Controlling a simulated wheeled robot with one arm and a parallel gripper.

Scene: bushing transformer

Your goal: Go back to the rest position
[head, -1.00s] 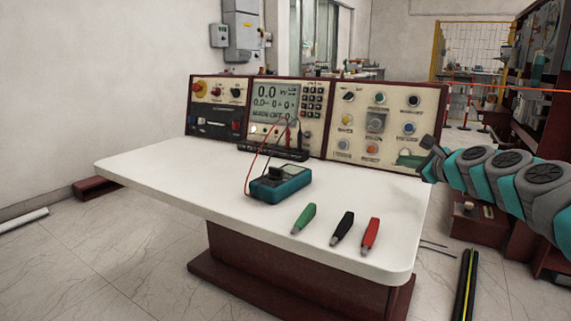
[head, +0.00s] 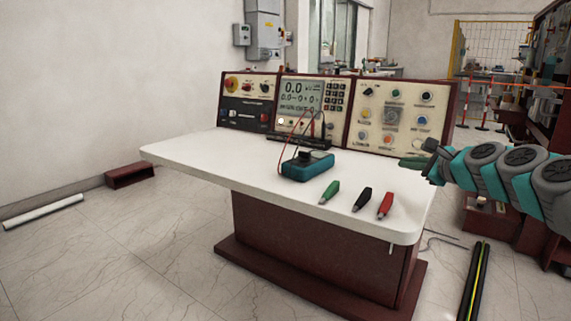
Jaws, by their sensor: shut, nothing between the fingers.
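My gripper (head: 431,160) shows at the right side of the head view, at the end of my grey and teal arm. It is small and dark here, shut and empty. It is in front of the right end of the control panel, over or near the right edge of the white table (head: 205,158). I cannot tell its exact height above the table. It is apart from the clips and the meter on the table.
A teal multimeter (head: 308,167) and green (head: 329,192), black (head: 362,199) and red (head: 385,205) clips lie on the table. The control panel (head: 392,118) stands along its back. The floor at left is mostly clear.

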